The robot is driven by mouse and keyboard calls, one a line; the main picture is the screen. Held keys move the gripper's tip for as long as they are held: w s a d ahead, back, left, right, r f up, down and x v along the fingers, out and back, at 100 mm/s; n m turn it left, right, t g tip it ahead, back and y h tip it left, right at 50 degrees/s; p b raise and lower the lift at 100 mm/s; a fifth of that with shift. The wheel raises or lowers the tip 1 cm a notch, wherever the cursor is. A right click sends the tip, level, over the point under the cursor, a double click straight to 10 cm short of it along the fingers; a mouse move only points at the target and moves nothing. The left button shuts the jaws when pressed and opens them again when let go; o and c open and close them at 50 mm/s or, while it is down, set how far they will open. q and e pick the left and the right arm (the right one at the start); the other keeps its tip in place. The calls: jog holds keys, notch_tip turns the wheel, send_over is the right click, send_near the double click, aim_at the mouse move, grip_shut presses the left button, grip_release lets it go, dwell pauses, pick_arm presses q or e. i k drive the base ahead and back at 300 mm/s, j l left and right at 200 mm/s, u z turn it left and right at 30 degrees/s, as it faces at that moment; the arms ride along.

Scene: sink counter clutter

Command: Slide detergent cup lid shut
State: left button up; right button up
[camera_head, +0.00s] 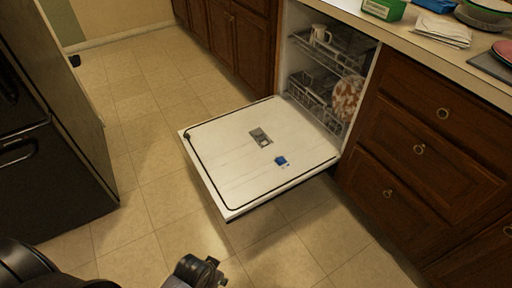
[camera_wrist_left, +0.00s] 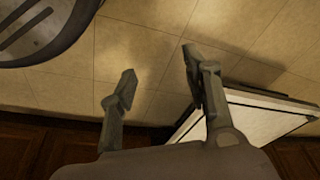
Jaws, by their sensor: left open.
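The dishwasher door (camera_head: 225,165) lies folded down flat, its white inner face up. A small grey detergent cup (camera_head: 261,137) is set in the middle of it. At this size I cannot tell how far its lid is slid. A small blue piece (camera_head: 281,161) is on the door just below and right of the cup. My left gripper (camera_head: 207,270) is at the bottom of the head view, in front of the door and well apart from it. In the left wrist view my left gripper (camera_wrist_left: 158,75) is open and empty, with the door's edge (camera_wrist_left: 265,103) to its right. My right gripper is not in view.
The dishwasher racks (camera_head: 312,92) hold a white mug (camera_head: 320,35) and a patterned plate (camera_head: 347,98). Wooden drawers (camera_head: 430,145) stand to the right under a cluttered counter (camera_head: 400,30). A dark appliance (camera_head: 50,120) stands at left. Tiled floor (camera_head: 140,160) between is clear.

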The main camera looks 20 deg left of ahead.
aim_at(258, 133)
jog(key=i, duration=1.35)
